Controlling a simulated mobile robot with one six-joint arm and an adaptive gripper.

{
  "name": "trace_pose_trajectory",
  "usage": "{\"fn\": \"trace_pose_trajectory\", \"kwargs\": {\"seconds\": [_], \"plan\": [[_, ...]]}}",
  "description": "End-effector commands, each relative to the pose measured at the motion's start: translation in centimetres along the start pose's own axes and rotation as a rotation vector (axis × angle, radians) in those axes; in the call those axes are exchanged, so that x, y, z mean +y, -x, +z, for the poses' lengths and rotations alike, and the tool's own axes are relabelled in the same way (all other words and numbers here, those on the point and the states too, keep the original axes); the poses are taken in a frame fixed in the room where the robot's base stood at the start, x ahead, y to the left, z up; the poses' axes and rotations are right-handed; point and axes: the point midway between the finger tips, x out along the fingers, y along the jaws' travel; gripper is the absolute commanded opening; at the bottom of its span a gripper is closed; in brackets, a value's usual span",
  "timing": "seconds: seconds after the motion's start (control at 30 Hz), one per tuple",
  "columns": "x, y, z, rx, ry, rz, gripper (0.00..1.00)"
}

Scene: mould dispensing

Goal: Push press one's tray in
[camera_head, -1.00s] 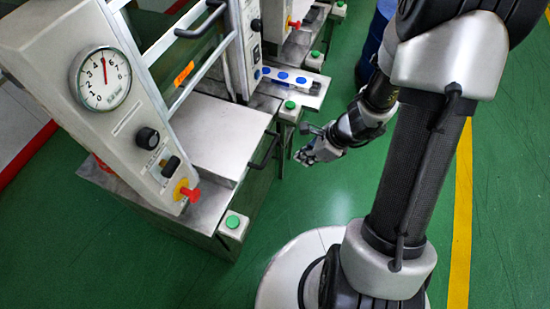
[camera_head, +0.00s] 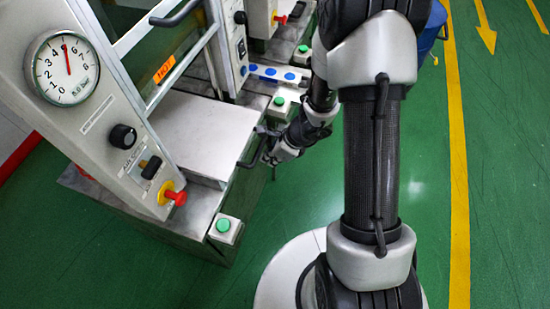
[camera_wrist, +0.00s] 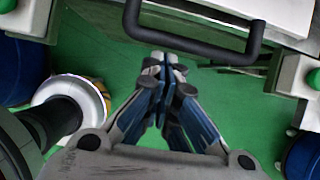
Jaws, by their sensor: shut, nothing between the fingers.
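The press's tray (camera_head: 200,132) is a flat pale metal plate, standing out from under the press frame toward my arm. Its dark bar handle (camera_head: 252,150) is on the front edge; the handle also shows large across the top of the wrist view (camera_wrist: 190,38). My gripper (camera_head: 268,157) is just outside the handle in the head view. In the wrist view my gripper (camera_wrist: 164,62) is shut and empty, its fingertips pointing at the handle and close to its bar. I cannot tell whether they touch.
The press's side panel carries a pressure gauge (camera_head: 66,68), a black knob (camera_head: 123,136) and a red knob on yellow (camera_head: 173,194). Green buttons (camera_head: 223,227) (camera_head: 279,101) stand on both sides of the tray. A blue drum (camera_head: 430,30) is behind my arm. Green floor is clear in front.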

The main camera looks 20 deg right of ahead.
Motion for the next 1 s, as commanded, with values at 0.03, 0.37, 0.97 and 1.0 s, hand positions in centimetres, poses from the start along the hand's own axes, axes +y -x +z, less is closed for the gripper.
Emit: {"fn": "trace_pose_trajectory", "kwargs": {"seconds": [0.03, 0.37, 0.97, 1.0], "plan": [[0.0, 0.0, 0.0, 0.0, 0.0, 0.0, 0.0], [0.0, -1.1, 2.1, 0.0, 0.007, 0.001, 0.0], [-0.1, -4.6, 9.4, -0.003, 0.001, 0.0, 0.0], [-0.1, -4.6, 9.4, -0.003, 0.001, 0.0, 0.0]]}}
